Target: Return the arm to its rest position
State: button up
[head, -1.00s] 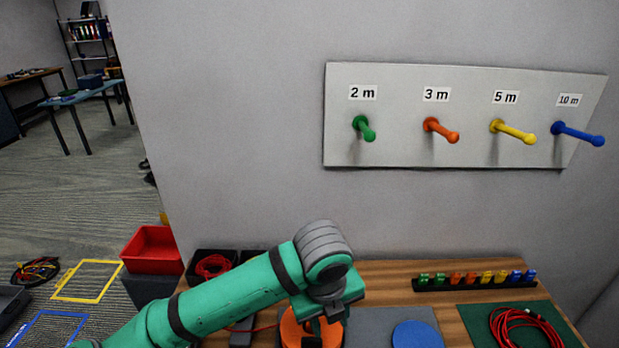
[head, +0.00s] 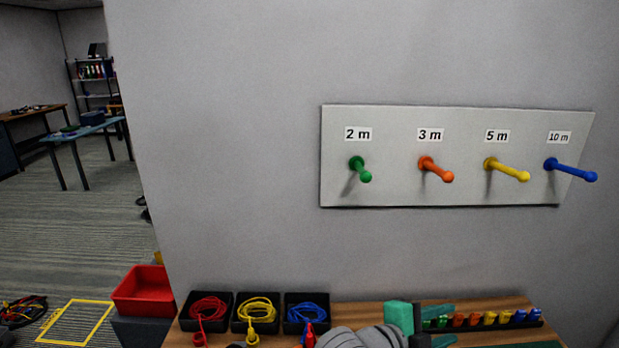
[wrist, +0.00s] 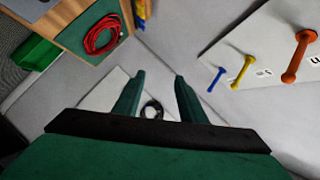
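My gripper (head: 452,323) is low at the right of centre in the head view, over the table's back part and in front of the clip row. Its two green fingers point right, and part of my arm is cut off by the bottom edge. In the wrist view my gripper (wrist: 159,76) has its fingers spread apart with no cable between them. A small dark ring shows between the finger bases; I cannot tell what it is.
A wall board (head: 400,190) carries green, orange, yellow and blue pegs above the table (head: 360,311). Black bins hold red (head: 208,306), yellow (head: 258,308) and blue (head: 307,312) cables. A coiled red cable (wrist: 88,35) lies on a green mat. A red tray (head: 146,290) stands left.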

jog(key=s+a+f+n+t+y, duration=0.45)
jog(key=a+f+n, duration=0.35)
jog(key=n, duration=0.4)
jog(key=s+a+f+n+t+y, duration=0.4)
jog(key=a+f+n+t+y, duration=0.15)
jog(key=f+n, duration=0.55)
jog(key=s+a+f+y, duration=0.1)
jog(key=s+a, duration=0.3)
jog(key=s, duration=0.4)
jog(key=s+a+f+y, duration=0.1)
jog(key=s+a, duration=0.3)
jog(key=s, duration=0.4)
jog(key=s+a+f+n+g+y, duration=0.1)
jog(key=s+a+f, duration=0.2)
jog(key=s, duration=0.5)
jog(key=shift+s+a, duration=0.25)
jog(key=shift+a, duration=0.65)
